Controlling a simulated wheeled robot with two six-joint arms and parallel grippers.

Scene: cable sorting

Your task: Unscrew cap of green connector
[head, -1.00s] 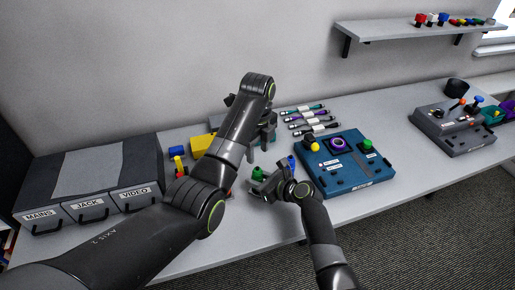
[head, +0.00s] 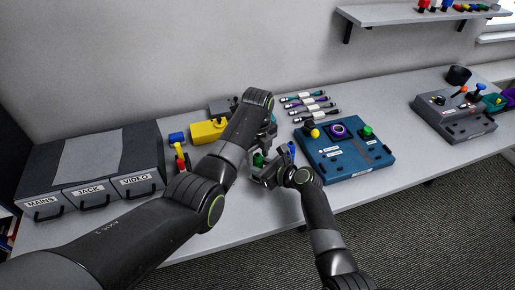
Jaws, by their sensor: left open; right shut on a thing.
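The green connector (head: 259,159) is small and partly hidden between my two hands, near the middle of the table. My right gripper (head: 263,173) is shut on it from the front right, low over the table. My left gripper (head: 267,143) is open just above and behind the connector, its fingers mostly hidden by its own wrist. I cannot tell the cap from the connector's body, nor whether the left fingers stand around it.
A blue connector (head: 291,149) stands close to my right gripper. A blue control box (head: 345,163) is to the right, with several cables (head: 309,104) behind it. A yellow block (head: 208,131) and drawers marked MAINS, JACK and VIDEO (head: 100,192) are to the left.

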